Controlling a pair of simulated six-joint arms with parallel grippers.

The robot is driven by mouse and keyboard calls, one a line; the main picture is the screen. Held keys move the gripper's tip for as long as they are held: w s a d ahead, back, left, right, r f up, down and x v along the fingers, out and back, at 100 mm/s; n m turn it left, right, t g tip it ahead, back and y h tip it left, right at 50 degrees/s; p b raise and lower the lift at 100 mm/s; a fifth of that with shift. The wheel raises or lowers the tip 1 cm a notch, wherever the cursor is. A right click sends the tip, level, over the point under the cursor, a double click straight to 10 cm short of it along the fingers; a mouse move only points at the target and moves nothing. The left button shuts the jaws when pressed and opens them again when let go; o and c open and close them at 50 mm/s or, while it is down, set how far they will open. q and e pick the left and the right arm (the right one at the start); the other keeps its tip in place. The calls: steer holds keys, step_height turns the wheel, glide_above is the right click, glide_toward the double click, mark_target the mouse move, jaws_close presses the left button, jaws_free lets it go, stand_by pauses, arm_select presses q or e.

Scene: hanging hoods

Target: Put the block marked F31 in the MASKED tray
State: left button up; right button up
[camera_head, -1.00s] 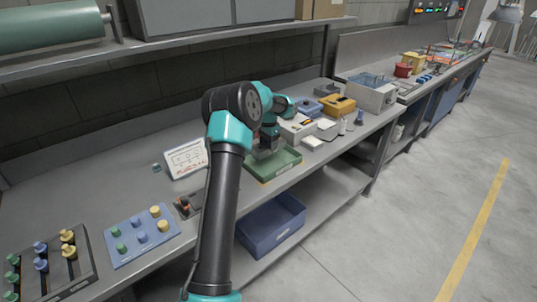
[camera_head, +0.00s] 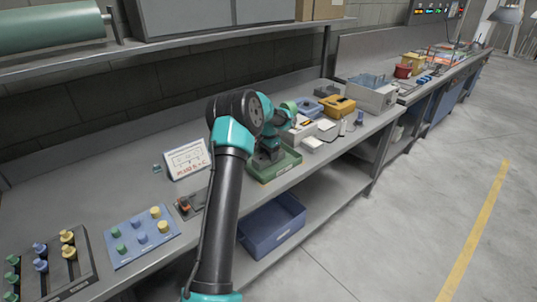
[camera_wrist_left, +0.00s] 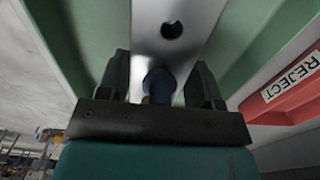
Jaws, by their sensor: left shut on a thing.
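My left gripper (camera_head: 268,157) is low over a green tray (camera_head: 284,168) in the head view. In the left wrist view, the gripper (camera_wrist_left: 158,78) is shut on a grey metal piece (camera_wrist_left: 176,12) with a round hole. A dark blue rounded part (camera_wrist_left: 159,84) shows between the fingers; I cannot tell if it belongs to that piece. No F31 mark is readable. Green walls (camera_wrist_left: 262,48) show on both sides of the piece. I cannot read a MASKED label on any tray. My right gripper is not in view.
A red tray marked REJECT (camera_wrist_left: 290,85) is close at the right in the wrist view. A white sign (camera_head: 187,160) stands left of the green tray. A blue peg board (camera_head: 140,237) is nearer. A blue bin (camera_head: 272,226) sits on the lower shelf.

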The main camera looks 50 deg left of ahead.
arm_select(q)
steer(key=shift+f, duration=0.1)
steer(key=o, duration=1.3)
steer(key=shift+o, duration=0.2)
step_height(320, 180, up, 12)
steer(key=shift+r, duration=0.1)
